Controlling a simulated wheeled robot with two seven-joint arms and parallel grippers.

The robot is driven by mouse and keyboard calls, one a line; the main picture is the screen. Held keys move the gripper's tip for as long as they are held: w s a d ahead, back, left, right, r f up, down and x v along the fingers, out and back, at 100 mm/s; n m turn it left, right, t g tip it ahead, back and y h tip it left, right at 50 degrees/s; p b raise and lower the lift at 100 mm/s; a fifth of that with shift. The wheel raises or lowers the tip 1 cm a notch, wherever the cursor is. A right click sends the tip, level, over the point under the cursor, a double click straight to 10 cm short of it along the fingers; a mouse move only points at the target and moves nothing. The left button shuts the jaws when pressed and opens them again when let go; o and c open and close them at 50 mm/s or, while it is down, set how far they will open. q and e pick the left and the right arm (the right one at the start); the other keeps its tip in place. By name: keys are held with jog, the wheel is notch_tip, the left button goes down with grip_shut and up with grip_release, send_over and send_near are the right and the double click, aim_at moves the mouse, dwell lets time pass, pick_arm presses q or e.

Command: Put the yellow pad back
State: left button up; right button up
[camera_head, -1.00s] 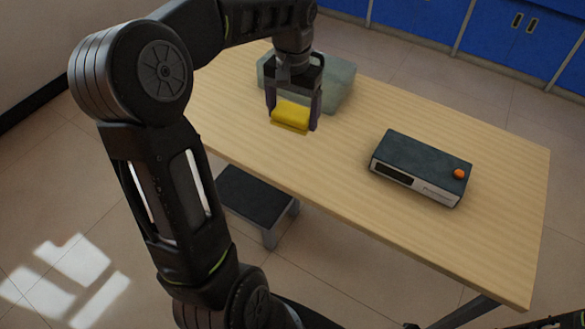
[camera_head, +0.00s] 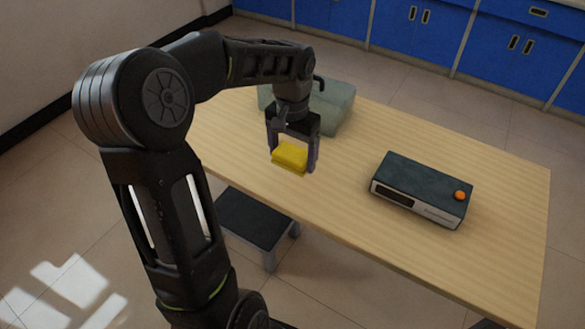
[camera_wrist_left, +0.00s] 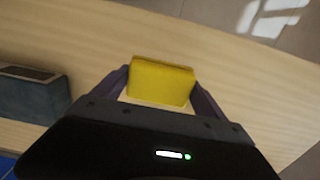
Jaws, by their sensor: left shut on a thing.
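The yellow pad (camera_head: 290,157) is a small yellow block held between the fingers of my left gripper (camera_head: 293,160), over the left part of the table. It also shows in the left wrist view (camera_wrist_left: 160,82), with one finger at each side of it. My left gripper is shut on it. I cannot tell exactly how far the pad is above the table top. My right gripper is not in view.
A dark box-shaped device (camera_head: 422,186) with an orange knob (camera_head: 460,195) stands on the right of the wooden table (camera_head: 490,250). A dark stool (camera_head: 254,219) is by the near edge.

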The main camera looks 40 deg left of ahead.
aim_at(292, 177)
pick_arm(q)
jog(key=shift+f+b, duration=0.3)
jog(key=shift+f, duration=2.15)
jog(key=shift+f, duration=0.1)
jog(key=o, duration=1.2)
jog(key=shift+r, duration=0.3)
notch_tip(292, 177, up, 12)
jog(key=shift+f+p, duration=0.2)
jog(key=shift+p, duration=0.55)
